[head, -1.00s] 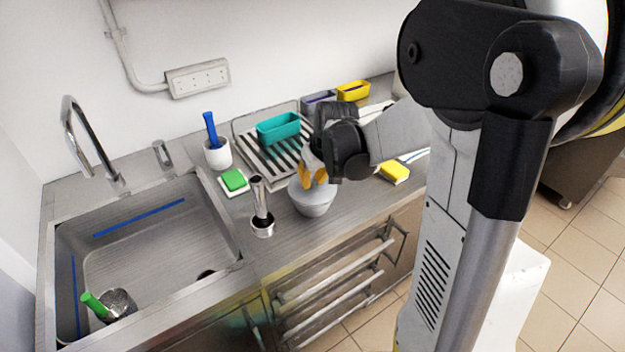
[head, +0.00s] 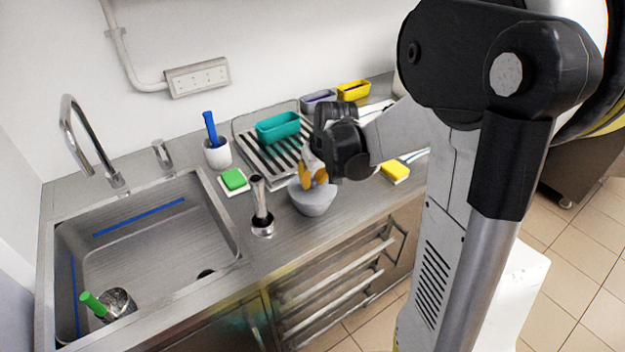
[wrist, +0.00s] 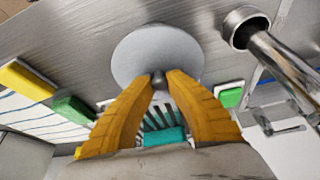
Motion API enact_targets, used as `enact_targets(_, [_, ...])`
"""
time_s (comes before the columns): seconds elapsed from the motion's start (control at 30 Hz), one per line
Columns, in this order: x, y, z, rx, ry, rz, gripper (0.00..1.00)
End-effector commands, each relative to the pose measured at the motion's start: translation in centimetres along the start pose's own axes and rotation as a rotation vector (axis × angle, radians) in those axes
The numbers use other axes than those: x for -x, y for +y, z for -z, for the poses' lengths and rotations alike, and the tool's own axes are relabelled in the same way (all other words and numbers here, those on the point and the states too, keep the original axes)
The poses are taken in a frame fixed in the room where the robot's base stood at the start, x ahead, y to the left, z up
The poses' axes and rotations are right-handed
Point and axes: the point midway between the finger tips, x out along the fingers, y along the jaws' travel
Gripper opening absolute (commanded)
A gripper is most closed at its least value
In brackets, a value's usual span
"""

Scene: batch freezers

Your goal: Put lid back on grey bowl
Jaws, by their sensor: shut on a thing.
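The grey bowl (head: 313,203) stands on the steel counter, right of the upright metal tool. The lid (wrist: 157,50) is a pale grey disc in the wrist view and covers the bowl's top in that view. My gripper (head: 313,180) is over the bowl, pointing down. In the wrist view its orange fingers (wrist: 160,82) are shut on the lid's small dark knob (wrist: 159,79). The lid is at the bowl's rim; I cannot tell whether it is fully seated. The fingers hide part of the lid in the head view.
A metal tool in a round holder (head: 262,222) stands close left of the bowl. A green sponge (head: 233,179), a striped drying rack (head: 262,165) with a teal tub (head: 278,127), and a yellow sponge (head: 396,171) are nearby. The sink (head: 150,240) lies left.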

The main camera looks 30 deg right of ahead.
Motion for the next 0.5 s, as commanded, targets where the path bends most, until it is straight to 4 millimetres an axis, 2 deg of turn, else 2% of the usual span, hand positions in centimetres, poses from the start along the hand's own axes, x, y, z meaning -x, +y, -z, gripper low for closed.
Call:
enact_targets(0.37, [-0.03, 0.00, -0.02, 0.000, 0.000, 0.000, 0.00])
enact_targets(0.4, [-0.03, 0.00, -0.02, 0.000, 0.000, 0.000, 0.29])
enact_targets(0.43, [-0.03, 0.00, -0.02, 0.000, 0.000, 0.000, 0.38])
enact_targets(0.5, [-0.03, 0.00, -0.02, 0.000, 0.000, 0.000, 0.39])
